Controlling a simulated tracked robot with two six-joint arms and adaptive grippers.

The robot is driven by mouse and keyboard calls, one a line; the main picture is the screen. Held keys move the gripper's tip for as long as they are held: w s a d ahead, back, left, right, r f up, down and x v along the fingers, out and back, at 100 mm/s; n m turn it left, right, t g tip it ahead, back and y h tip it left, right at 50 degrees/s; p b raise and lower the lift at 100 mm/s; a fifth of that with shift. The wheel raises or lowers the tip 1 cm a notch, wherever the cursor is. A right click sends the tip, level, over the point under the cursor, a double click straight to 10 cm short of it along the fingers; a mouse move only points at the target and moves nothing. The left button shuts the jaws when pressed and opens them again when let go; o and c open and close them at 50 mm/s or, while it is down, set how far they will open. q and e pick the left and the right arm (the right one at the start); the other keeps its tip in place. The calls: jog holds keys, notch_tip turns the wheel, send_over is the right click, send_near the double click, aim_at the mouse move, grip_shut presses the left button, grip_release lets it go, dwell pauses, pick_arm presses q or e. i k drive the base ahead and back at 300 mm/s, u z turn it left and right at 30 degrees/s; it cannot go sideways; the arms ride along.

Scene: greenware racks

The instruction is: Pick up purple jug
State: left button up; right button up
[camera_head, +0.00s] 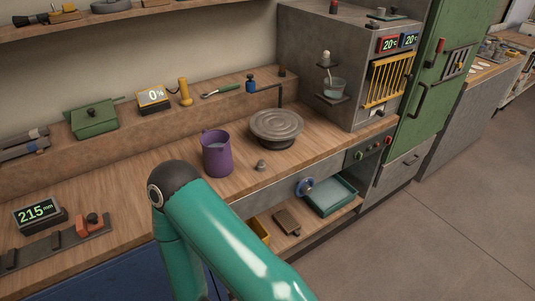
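The purple jug (217,158) stands upright on the wooden worktop, its open top showing and its handle on the left side. It is left of a round grey turntable (276,124), apart from it. A teal arm link of mine with a dark joint is in front of the jug's lower left in the picture. Neither of my grippers is in view, so I cannot see what they hold.
A small grey knob (261,165) sits right of the jug. A display reading 215 mm (39,213) stands at the left of the worktop. A raised ledge behind holds a green lidded box (94,119). A grey kiln-like cabinet (335,65) stands at the right.

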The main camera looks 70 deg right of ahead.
aim_at(216, 145)
jog(key=z, duration=0.3)
jog(key=i, duration=0.3)
jog(key=z, duration=2.25)
